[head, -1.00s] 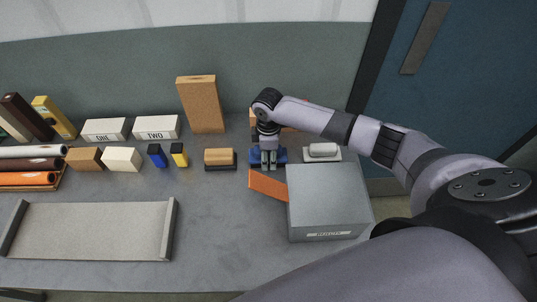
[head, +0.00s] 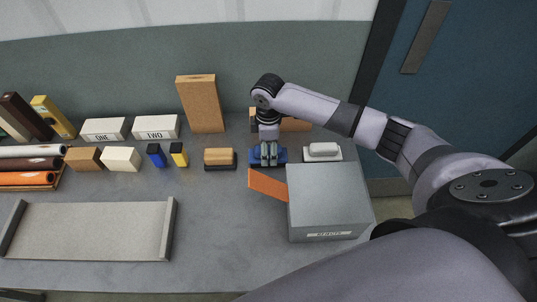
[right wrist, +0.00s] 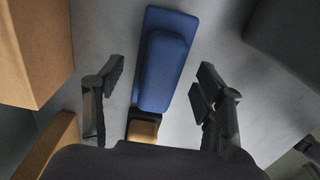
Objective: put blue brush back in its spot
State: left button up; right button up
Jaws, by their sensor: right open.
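The blue brush (head: 281,156) lies on the grey table beneath my right gripper (head: 267,151), which partly covers it in the head view. In the right wrist view the blue brush (right wrist: 166,62) is a long blue block on a wider blue base. The fingers of my right gripper (right wrist: 155,92) are spread apart, with bare table showing on both sides of the brush; they do not grip it. My left gripper is not in view.
A wooden brush with a dark base (head: 219,158) is to the left, a white one (head: 322,151) to the right. A grey box (head: 328,195) and an orange piece (head: 267,183) are in front. Cork blocks stand behind (head: 200,104). A grey tray (head: 90,232) lies front left.

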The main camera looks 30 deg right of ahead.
notch_tip(320, 180, up, 8)
jog(key=shift+r+b, duration=0.1)
jog(key=shift+b, duration=0.4)
